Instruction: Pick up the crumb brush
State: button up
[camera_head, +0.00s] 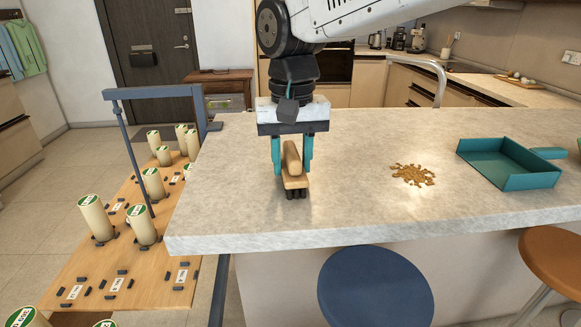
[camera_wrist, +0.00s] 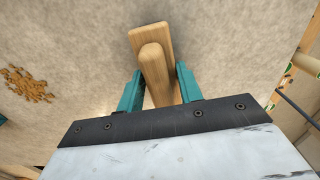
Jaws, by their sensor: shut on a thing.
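The crumb brush (camera_head: 294,178) has a light wooden body with a raised wooden grip and dark bristles below. It is at the left part of the stone counter (camera_head: 370,215), bristles down. My gripper (camera_head: 292,158) points down over it, with its teal fingers on either side, shut on it. In the wrist view the brush (camera_wrist: 150,50) runs between the fingers of my gripper (camera_wrist: 160,90), its far end sticking out beyond them. I cannot tell whether the bristles touch the counter or hang just above it.
A pile of crumbs (camera_head: 412,174) lies right of the brush, also in the wrist view (camera_wrist: 27,85). A teal dustpan (camera_head: 510,163) sits farther right. A wooden board (camera_head: 130,235) with several cylinders is left of the counter. A blue stool (camera_head: 375,287) stands in front.

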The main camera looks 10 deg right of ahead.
aim_at(294, 151)
jog(key=shift+r, duration=0.9)
jog(key=shift+s+d+r, duration=0.1)
jog(key=shift+s+r, duration=0.05)
jog(key=shift+r, duration=0.35)
jog(key=shift+s+d+r, duration=0.1)
jog(key=shift+s+r, duration=0.05)
jog(key=shift+r, duration=0.35)
jog(key=s+d, duration=0.3)
jog(key=s, duration=0.4)
jog(key=s+d+r, duration=0.1)
jog(key=s+d, duration=0.2)
jog(key=s, duration=0.3)
jog(key=shift+s+d, duration=0.35)
jog(key=shift+s, duration=0.05)
jog(key=shift+r, duration=0.1)
